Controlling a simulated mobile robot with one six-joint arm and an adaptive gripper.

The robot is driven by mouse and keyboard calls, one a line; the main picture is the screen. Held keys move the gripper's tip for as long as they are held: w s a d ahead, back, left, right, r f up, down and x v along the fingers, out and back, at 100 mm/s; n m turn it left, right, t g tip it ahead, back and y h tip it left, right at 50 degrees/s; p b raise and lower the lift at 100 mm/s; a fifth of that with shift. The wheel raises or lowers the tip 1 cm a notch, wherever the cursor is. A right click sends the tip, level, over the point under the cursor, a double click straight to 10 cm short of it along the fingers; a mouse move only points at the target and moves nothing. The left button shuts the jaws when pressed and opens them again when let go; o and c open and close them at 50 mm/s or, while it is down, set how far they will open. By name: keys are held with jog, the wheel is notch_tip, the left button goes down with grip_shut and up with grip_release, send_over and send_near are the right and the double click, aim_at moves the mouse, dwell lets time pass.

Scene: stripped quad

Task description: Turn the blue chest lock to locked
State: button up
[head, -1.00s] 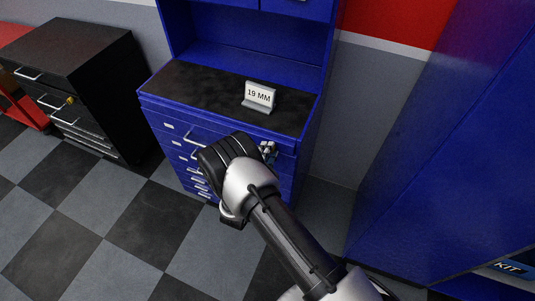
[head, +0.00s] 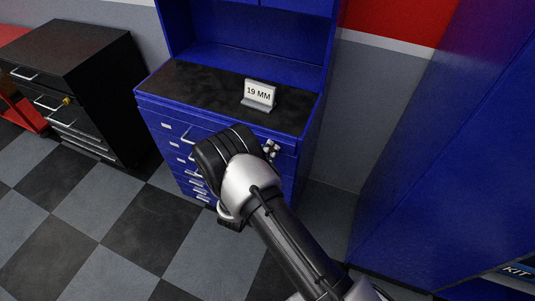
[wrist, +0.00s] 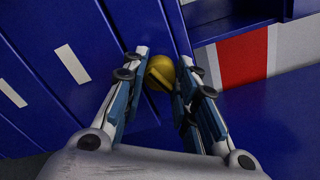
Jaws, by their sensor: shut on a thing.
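The blue chest (head: 220,138) stands in the middle of the head view, with a dark top and several drawers with pale handles. Its lock (wrist: 160,73) shows in the wrist view as a round brass-coloured knob on the blue front. My gripper (wrist: 161,80) has its two fingers on either side of the knob and is shut on it. In the head view my gripper (head: 271,150) is at the chest's upper right front, and my wrist hides the lock and part of the drawers. I cannot tell which position the lock is in.
A sign reading "19 MM" (head: 259,94) stands on the chest top. A black chest (head: 75,85) with a yellow knob stands at left. A tall blue cabinet (head: 450,150) stands at right. The checkered floor (head: 60,220) at lower left is clear.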

jog(key=shift+m+b, duration=0.7)
jog(key=shift+m, duration=1.6)
jog(key=o, duration=1.1)
jog(key=v, duration=1.2)
jog(key=shift+r, duration=0.1)
